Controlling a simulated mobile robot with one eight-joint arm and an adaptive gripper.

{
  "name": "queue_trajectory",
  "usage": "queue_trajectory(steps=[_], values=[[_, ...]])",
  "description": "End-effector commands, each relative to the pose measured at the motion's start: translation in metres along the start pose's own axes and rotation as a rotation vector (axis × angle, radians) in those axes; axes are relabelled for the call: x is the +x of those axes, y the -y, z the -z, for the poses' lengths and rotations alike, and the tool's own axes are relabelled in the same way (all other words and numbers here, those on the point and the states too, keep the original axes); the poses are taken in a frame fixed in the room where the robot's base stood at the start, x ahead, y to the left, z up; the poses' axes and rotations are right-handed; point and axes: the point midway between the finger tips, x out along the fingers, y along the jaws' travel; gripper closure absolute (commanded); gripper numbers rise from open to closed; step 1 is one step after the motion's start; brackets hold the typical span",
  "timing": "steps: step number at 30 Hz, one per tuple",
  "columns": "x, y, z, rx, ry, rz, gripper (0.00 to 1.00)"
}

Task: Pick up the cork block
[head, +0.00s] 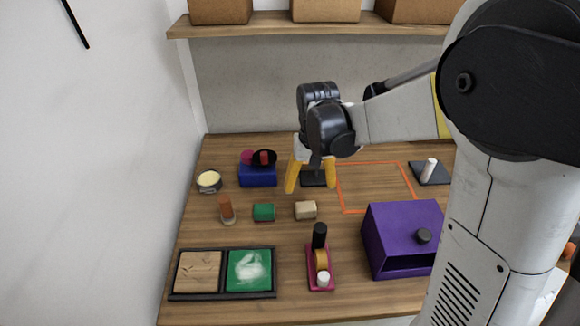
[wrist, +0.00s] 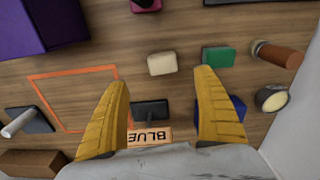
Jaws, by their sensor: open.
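The cork block (head: 306,210) is a small pale beige block lying on the wooden table, to the right of a green block (head: 263,212). In the wrist view the cork block (wrist: 162,64) lies in line with the gap between the fingers, a little beyond their tips. My gripper (head: 311,187) is open and empty, its yellow fingers pointing down. It is above the table and, in the head view, just behind the cork block. The wrist view also shows both fingers (wrist: 162,80) spread wide. Nothing hides the block.
A purple box (head: 395,235) stands right of the block. A magenta stand (head: 321,272) is in front, and an orange-brown cylinder (head: 226,208) stands left. An orange outlined square (head: 375,163) lies behind right. A blue box (head: 258,175) stands behind left. A shelf (head: 310,30) hangs above.

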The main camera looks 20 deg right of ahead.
Motion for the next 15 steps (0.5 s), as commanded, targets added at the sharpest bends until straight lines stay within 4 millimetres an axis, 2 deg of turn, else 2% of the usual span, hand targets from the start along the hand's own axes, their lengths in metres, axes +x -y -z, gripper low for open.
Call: queue_trajectory(steps=[5,12,15], values=[[0.010,0.001,0.009,0.007,0.040,-0.004,0.21],[0.051,0.001,0.008,0.008,0.043,-0.005,0.21],[0.062,0.001,0.007,0.008,0.043,-0.005,0.21]])
